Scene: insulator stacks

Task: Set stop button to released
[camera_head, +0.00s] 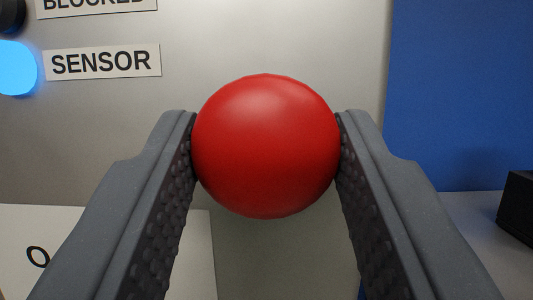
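The stop button (266,147) is a large, round red knob in the middle of the view, in front of a light grey panel (270,40). My gripper (266,130) has one dark grey, studded finger at each side of the knob. Both fingertips appear to touch its left and right sides, so the gripper looks shut on it. The knob hides its own stem and its mount, so I cannot tell whether it is pressed in or released.
A glowing blue lamp (15,68) sits at the left beside a "SENSOR" label (103,62). A partly cut-off "BLOCKED" label (95,6) is above. A white plate (100,225) is at lower left. A blue surface (460,90) and a black block (517,208) are at the right.

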